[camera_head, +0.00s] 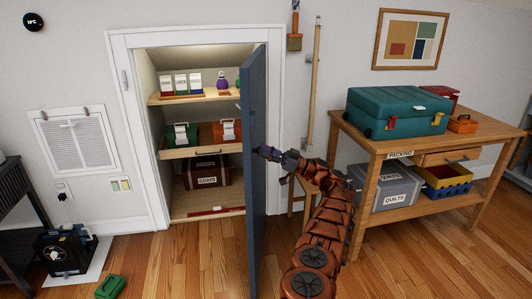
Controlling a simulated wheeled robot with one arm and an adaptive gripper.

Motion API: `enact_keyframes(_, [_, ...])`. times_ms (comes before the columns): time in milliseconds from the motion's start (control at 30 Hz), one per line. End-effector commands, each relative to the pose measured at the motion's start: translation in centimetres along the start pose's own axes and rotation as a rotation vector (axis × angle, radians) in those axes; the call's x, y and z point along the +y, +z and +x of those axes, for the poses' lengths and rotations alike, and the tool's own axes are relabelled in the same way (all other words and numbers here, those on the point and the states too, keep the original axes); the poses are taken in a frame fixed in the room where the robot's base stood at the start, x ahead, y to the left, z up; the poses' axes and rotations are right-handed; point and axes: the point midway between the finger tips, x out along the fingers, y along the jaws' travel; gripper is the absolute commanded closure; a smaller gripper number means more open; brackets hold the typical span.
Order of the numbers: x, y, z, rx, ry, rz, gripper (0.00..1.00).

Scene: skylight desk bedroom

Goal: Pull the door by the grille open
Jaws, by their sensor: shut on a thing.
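The blue-grey door (253,100) stands swung out from its white frame (117,75), seen almost edge-on. It is hinged at the right side of the opening, and its free edge points toward me. The wall grille (76,143) is left of the frame. My gripper (264,152) is at the door's right-hand face, about mid-height, shut on the door's handle, which is too small and covered to make out. My brown arm reaches up to it from below.
Shelves (190,151) inside the closet hold cards, bins and a coats box (206,172). A packing table (366,138) with a teal toolbox (397,112) stands right of my arm. A green box (110,287) and a dark machine (64,252) sit on the floor at left. Floor before the opening is clear.

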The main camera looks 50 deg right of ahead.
Motion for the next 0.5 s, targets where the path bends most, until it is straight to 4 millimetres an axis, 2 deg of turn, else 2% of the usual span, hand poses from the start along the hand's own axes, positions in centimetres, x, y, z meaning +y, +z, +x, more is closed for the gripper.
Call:
enact_keyframes(33, [0.24, -0.36, -0.14, 0.004, 0.01, -0.005, 0.64])
enact_keyframes(233, [0.11, -0.16, -0.1, 0.002, 0.005, -0.002, 0.43])
enact_keyframes(500, [0.01, 0.0, -0.06, 0.001, 0.0, 0.0, 0.42])
